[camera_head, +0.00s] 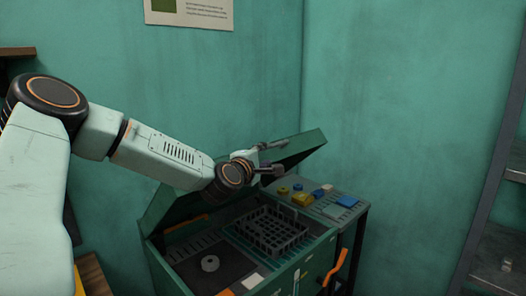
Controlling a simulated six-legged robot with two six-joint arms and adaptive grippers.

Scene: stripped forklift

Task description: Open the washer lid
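The green washer (318,245) stands in the corner and its basin shows from above. Its green lid (305,148) is raised and tilted up at the back, with its middle hidden behind my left arm. My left gripper (274,158) is in front of the raised lid, above the basin, with its two dark fingers apart. I cannot tell whether it touches the lid. My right gripper is not in view.
An orange handle (336,267) sticks out in front. Metal shelving (500,245) stands at far right.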

